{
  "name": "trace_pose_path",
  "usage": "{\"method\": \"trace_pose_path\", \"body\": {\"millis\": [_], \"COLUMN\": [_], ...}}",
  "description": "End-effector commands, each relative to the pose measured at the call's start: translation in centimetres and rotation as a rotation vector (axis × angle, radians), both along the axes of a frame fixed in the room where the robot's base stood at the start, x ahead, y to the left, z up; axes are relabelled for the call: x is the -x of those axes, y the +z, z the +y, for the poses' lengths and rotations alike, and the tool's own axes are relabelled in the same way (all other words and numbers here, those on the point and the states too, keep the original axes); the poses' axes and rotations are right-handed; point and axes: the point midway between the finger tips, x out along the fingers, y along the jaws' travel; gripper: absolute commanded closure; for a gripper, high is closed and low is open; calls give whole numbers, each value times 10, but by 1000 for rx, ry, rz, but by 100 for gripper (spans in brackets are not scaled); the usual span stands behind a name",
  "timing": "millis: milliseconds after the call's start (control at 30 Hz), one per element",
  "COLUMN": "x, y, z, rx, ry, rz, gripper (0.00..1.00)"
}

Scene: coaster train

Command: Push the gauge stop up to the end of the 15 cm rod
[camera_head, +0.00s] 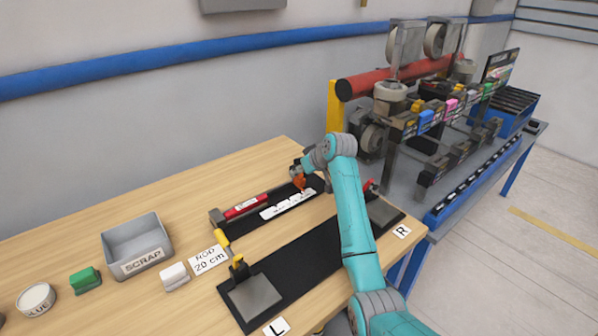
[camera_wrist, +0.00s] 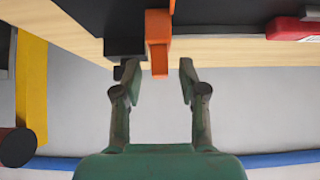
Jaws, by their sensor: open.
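The orange gauge stop (camera_head: 299,183) stands on the dark gauge rail (camera_head: 270,199) at the back of the bench. In the wrist view the orange stop (camera_wrist: 158,27) reaches down between my fingertips, with space on both sides. My gripper (camera_wrist: 158,70) is open and empty; I cannot tell its exact depth relative to the stop. In the head view my gripper (camera_head: 297,171) is at the stop, partly hidden by my arm. A red rod (camera_head: 232,212) with a white label lies on the rail, left of the stop and apart from it. It also shows in the wrist view (camera_wrist: 288,26).
A white scale strip (camera_head: 287,204) lies in front of the rail. A card (camera_head: 208,260) reads "ROD 20 cm". A grey scrap bin (camera_head: 137,242), white block (camera_head: 174,276) and green block (camera_head: 85,280) stand left. A black mat (camera_head: 300,262) lies in front; machinery stands right.

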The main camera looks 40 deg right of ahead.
Motion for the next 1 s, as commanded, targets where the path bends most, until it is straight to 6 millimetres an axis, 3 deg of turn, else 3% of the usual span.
{"method": "trace_pose_path", "body": {"millis": [433, 467, 600, 633, 867, 1000], "x": [-9, -9, -9, -9, -9, -9], "y": [-8, -8, -8, -8, -8, -9], "z": [0, 0, 0, 0, 1, 18], "rx": [1, 1, 1, 1, 1, 2], "ry": [-1, -1, -1, -1, 0, 4], "rz": [-1, -1, -1, -1, -1, 0], "gripper": [58, 61, 96, 100, 100, 100]}}
